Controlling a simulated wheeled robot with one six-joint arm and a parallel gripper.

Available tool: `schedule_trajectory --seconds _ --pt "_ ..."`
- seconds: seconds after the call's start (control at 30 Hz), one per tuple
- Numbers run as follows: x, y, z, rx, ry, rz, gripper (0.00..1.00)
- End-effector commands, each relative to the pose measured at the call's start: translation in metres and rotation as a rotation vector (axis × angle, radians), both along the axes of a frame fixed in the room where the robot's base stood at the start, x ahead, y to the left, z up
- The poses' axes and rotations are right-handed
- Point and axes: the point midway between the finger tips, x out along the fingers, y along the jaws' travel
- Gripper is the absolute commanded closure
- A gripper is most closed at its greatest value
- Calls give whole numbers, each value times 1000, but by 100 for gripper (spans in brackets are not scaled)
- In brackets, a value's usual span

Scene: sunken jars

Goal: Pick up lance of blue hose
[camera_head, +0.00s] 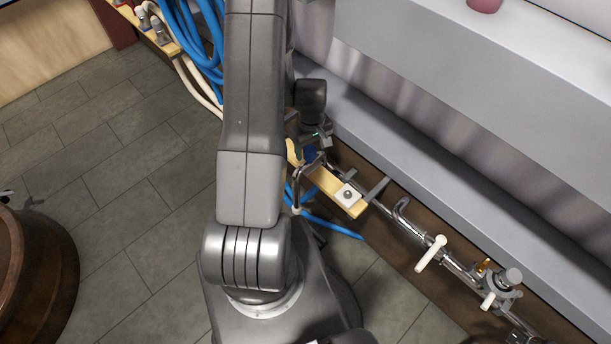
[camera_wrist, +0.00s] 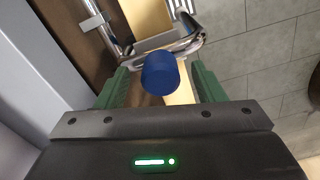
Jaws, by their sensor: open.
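The lance's blue end (camera_wrist: 160,73) shows in the wrist view as a short round cylinder between the green fingers of my gripper (camera_wrist: 162,84). The fingers are apart, one on each side of it, and I cannot tell whether either touches it. In the head view a small patch of blue (camera_head: 311,153) shows beside my gripper (camera_head: 316,140), which is mostly hidden by my arm. The blue hose (camera_head: 190,38) hangs in loops at the upper left, and a blue length (camera_head: 335,226) shows lower down. The rest of the lance is hidden.
A wooden board (camera_head: 329,187) with a white plate and a bent metal holder (camera_head: 300,188) is close to my gripper. The holder also shows in the wrist view (camera_wrist: 187,43). Metal piping (camera_head: 405,225) with valves runs along the grey ledge. A brown barrel (camera_head: 50,260) stands left; tiled floor lies between.

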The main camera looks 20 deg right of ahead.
Motion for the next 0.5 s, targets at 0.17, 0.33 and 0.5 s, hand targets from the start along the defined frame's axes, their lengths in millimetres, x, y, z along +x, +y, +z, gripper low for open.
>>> schedule_trajectory --seconds 0.17,0.33,0.5 --pt "0 0 -19 1 2 0 38" --pt "0 0 -26 0 0 0 38" --pt "1 0 -26 0 0 0 38"
